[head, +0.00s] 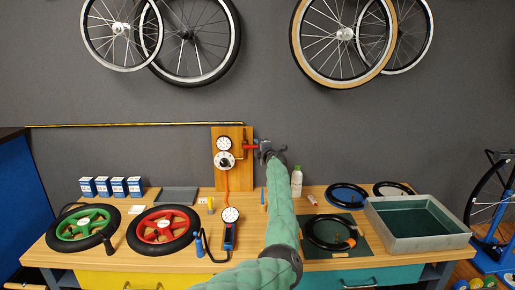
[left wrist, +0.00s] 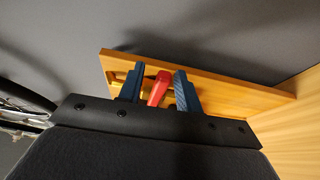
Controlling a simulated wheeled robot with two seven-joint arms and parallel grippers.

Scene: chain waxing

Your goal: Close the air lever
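The red air lever (head: 249,147) sticks out to the right at the wooden board (head: 219,134), beside the gauges. My left gripper (head: 262,148) is at the lever's outer end in the head view. In the left wrist view, the red lever (left wrist: 159,88) lies between the two blue fingers of my left gripper (left wrist: 158,84). The fingers stand apart with a narrow gap beside the lever, so the gripper looks open around it. The lever's base is partly hidden by the gripper. My right gripper is not in view.
The workbench (head: 180,254) below holds a green-rimmed wheel (head: 82,227), a red-rimmed wheel (head: 163,229), a pump with gauge (head: 229,228), a white bottle (head: 296,181) and a grey tub (head: 449,239).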

